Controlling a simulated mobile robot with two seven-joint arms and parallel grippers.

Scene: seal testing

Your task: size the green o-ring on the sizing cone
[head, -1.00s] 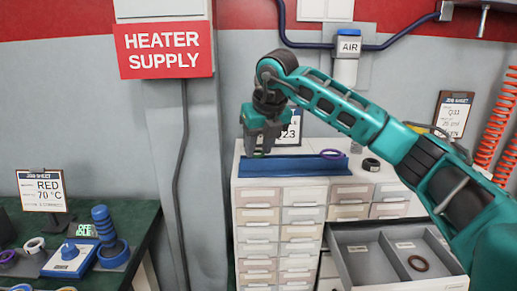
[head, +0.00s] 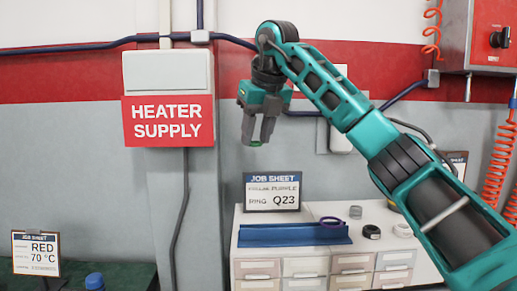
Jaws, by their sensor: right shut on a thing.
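My right gripper (head: 258,138) is shut and points down in front of the grey wall, well above the drawer cabinet. A small ring, the green o-ring (head: 256,144), shows only as a thin edge between its fingertips. A blue rounded top (head: 95,281) shows at the bottom left edge; it looks like the tip of the stepped blue sizing cone, and the rest is cut off below the frame. The gripper is far to the right of it and higher in the picture. My left gripper is not in view.
The drawer cabinet (head: 257,269) carries a blue tray (head: 290,235), a purple ring (head: 331,221), a black ring (head: 371,232) and a job sheet (head: 272,192). The heater supply box (head: 168,97) is left of the gripper.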

